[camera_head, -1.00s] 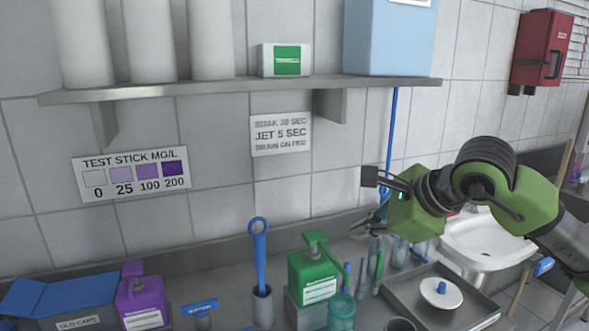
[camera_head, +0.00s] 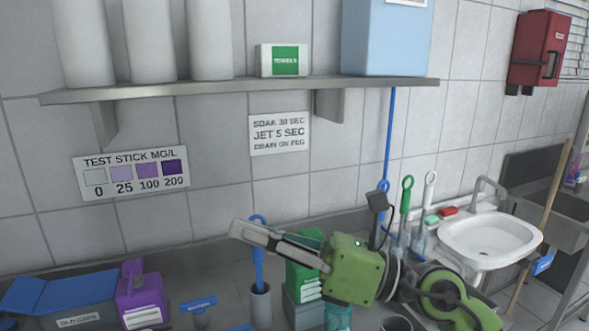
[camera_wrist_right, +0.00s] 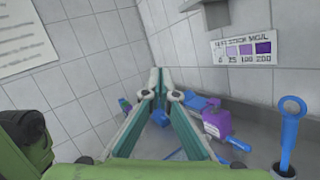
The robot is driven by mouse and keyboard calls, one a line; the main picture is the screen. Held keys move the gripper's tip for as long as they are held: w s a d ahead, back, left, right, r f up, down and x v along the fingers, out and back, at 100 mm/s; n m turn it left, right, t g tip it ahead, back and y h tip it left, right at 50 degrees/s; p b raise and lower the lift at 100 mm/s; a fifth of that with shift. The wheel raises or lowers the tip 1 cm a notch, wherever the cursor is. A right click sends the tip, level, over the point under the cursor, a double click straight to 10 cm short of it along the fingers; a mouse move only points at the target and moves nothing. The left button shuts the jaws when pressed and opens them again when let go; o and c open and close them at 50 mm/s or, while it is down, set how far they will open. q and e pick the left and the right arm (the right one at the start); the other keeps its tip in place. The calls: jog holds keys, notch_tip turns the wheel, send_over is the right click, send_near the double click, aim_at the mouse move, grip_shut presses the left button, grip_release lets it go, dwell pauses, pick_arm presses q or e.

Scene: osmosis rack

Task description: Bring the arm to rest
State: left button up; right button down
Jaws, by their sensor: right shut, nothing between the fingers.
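My right gripper (camera_head: 243,228) is in the lower middle of the head view, with its fingers pointing left. It is shut and empty, above the counter and in front of the tiled wall. Its green body hides much of the green pump bottle (camera_head: 300,272). In the right wrist view the two fingers of the right gripper (camera_wrist_right: 158,75) come together at the tips with nothing between them. My left gripper is not in view.
A blue-handled tool stands in a grey holder (camera_head: 261,304) just beyond my right gripper. A purple pump bottle (camera_head: 141,300) and an old caps box (camera_head: 85,317) stand left. A shelf (camera_head: 230,88) runs above. A white sink (camera_head: 490,240) is at right.

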jog(key=w+d+f+m+t+h, duration=0.1)
jog(key=w+d+m+t+h, duration=0.35)
jog(key=d+m+t, duration=0.7)
jog(key=w+d+f+m+t+h, duration=0.2)
jog(key=w+d+m+t+h, duration=0.3)
jog(key=m, duration=1.1)
jog(key=s+d+f+m+g+h, duration=0.1)
jog(key=d+f+m+g+h, duration=0.2)
jog(key=f, duration=0.4)
jog(key=s+d+f+m+h, duration=0.1)
jog(key=d+f+m+h, duration=0.2)
jog(key=f+m+h, duration=0.35)
jog(key=s+d+f+m+g+h, duration=0.1)
jog(key=d+f+m+g+h, duration=0.15)
jog(key=f, duration=0.65)
jog(key=s+d+f+m+g, duration=0.35)
jog(key=s+f+g, duration=0.25)
jog(key=s+f, duration=0.6)
jog(key=s+a+f+m+g+y, duration=0.15)
jog(key=s+f+g, duration=0.45)
jog(key=s+f, duration=0.7)
jog(key=s+f+g, duration=0.1)
jog(key=s+f, duration=0.2)
jog(key=f, duration=2.2)
jog(key=s+d+f+g, duration=0.1)
jog(key=s+d+f, duration=0.1)
jog(key=s+f, duration=1.3)
jog(key=shift+s+d+f, duration=0.2)
jog(key=shift+s+d, duration=0.05)
jog(key=shift+s, duration=0.75)
